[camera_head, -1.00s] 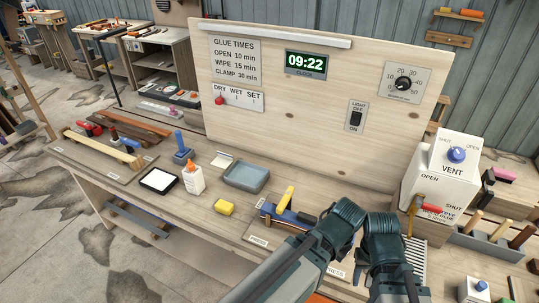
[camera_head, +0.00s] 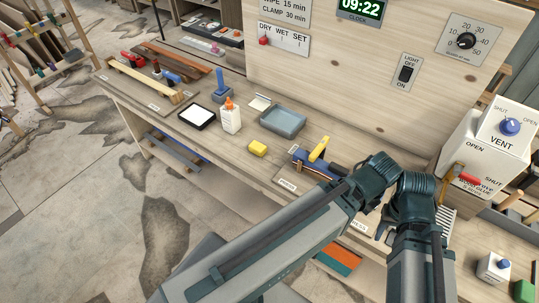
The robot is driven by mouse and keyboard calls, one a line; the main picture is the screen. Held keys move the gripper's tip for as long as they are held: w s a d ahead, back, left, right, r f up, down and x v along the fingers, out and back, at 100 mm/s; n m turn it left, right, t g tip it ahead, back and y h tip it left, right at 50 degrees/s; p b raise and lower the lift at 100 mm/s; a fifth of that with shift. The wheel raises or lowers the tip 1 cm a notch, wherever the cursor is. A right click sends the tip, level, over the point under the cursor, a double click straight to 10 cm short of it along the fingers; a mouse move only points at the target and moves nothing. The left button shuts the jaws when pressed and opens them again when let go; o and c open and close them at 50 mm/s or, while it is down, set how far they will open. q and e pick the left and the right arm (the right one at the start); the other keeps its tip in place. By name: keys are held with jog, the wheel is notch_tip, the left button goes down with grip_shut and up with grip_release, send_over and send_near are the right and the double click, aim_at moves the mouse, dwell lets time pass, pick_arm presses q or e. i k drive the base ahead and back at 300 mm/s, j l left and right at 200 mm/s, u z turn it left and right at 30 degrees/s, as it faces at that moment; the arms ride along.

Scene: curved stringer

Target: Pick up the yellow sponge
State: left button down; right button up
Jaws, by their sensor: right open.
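The yellow sponge (camera_head: 258,148) lies on the wooden workbench (camera_head: 222,157), near its front edge and left of the picture's middle. Nothing covers it. My right arm comes in from the bottom and bends near the bench's right part. My right gripper (camera_head: 384,226) is small and dark beside that bend, partly hidden by the arm. It is open, well to the right of the sponge and apart from it. My left gripper is not in view.
A blue-grey tray (camera_head: 283,122), a white glue bottle (camera_head: 230,117) and a black-rimmed white pad (camera_head: 197,117) surround the sponge. A blue tool with a yellow handle (camera_head: 318,150) lies to its right. An upright panel (camera_head: 340,80) closes the back.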

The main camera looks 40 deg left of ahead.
aim_at(258, 149)
jog(key=j+z, duration=0.1)
jog(key=j, duration=0.4)
jog(key=k+j+z, duration=0.1)
jog(key=j, duration=0.35)
jog(key=j+z, duration=0.1)
jog(key=j, duration=0.4)
jog(key=k+j+z, duration=0.1)
jog(key=j, duration=0.35)
jog(key=k+j+z, duration=0.1)
jog(key=j, duration=0.4)
